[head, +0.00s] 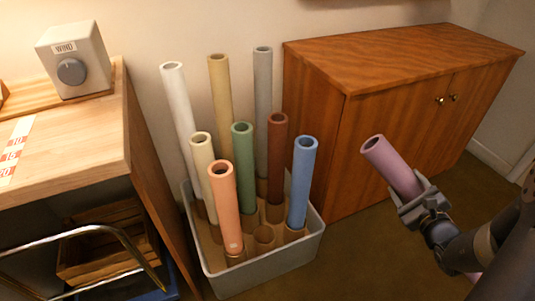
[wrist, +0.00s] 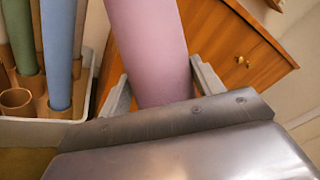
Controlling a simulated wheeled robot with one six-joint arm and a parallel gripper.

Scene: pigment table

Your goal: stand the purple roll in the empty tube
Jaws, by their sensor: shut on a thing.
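The purple roll (head: 391,166) is a pinkish-purple hollow tube, held tilted with its upper end leaning left. My gripper (head: 418,201) is shut on it, to the right of the crate and in front of the cabinet. In the wrist view the roll (wrist: 150,50) rises between the two fingers (wrist: 160,92). The empty tube (head: 264,238) is a short brown cardboard holder at the front of the crate, between the orange and blue rolls. It also shows at the left edge of the wrist view (wrist: 16,100). The roll is apart from the crate.
The pale grey crate (head: 215,284) holds several upright rolls, among them orange (head: 225,205), blue (head: 301,180), green (head: 242,165) and dark red (head: 277,150). A wooden cabinet (head: 400,120) stands behind right. A workbench (head: 75,150) is at left. Floor between crate and gripper is clear.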

